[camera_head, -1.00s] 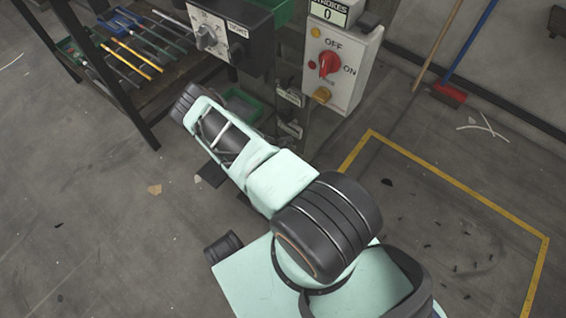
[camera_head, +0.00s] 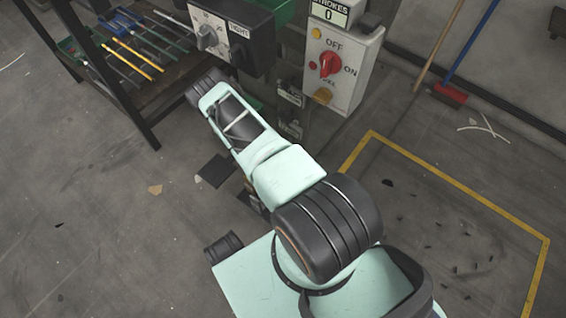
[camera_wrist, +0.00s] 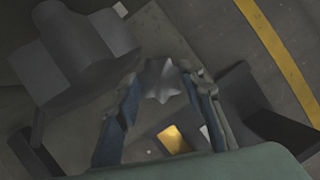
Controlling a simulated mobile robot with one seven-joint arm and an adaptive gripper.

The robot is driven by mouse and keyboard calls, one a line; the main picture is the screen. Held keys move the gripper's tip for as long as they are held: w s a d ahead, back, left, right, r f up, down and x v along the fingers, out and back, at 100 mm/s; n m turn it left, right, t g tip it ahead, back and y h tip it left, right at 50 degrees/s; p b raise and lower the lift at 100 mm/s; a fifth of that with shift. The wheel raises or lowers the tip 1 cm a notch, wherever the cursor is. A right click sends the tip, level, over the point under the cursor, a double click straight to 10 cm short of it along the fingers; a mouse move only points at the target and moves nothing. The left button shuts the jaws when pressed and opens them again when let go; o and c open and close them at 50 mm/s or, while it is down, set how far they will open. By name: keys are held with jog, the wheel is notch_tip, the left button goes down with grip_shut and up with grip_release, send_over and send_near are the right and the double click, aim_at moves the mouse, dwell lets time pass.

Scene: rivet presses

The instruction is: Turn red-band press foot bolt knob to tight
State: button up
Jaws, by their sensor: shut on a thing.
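In the wrist view, a grey star-shaped knob (camera_wrist: 160,80) sits between the two fingertips of my gripper (camera_wrist: 162,82). The fingers have closed in on it from both sides, and my gripper is shut on the knob. Any pointer or mark showing how tight it stands is not visible. In the head view my own arm hides the knob and my gripper. The press column (camera_head: 290,95) stands behind my arm there. I see no red band in either view.
A grey switch box (camera_head: 343,75) with a red rotary switch and a black dial box (camera_head: 232,40) are on the press. A tool shelf (camera_head: 125,60) stands at the left. Yellow floor tape (camera_head: 445,182) runs on the right. A broom (camera_head: 450,94) leans at the back.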

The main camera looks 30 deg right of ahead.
jog(key=o, duration=1.2)
jog(key=shift+c, duration=0.2)
jog(key=a+r, duration=0.2)
jog(key=r, duration=0.1)
jog(key=shift+w+a, duration=0.1)
jog(key=shift+a, duration=0.1)
jog(key=a, duration=1)
jog(key=shift+w+a, duration=0.25)
jog(key=shift+a, duration=0.1)
jog(key=shift+f, duration=0.1)
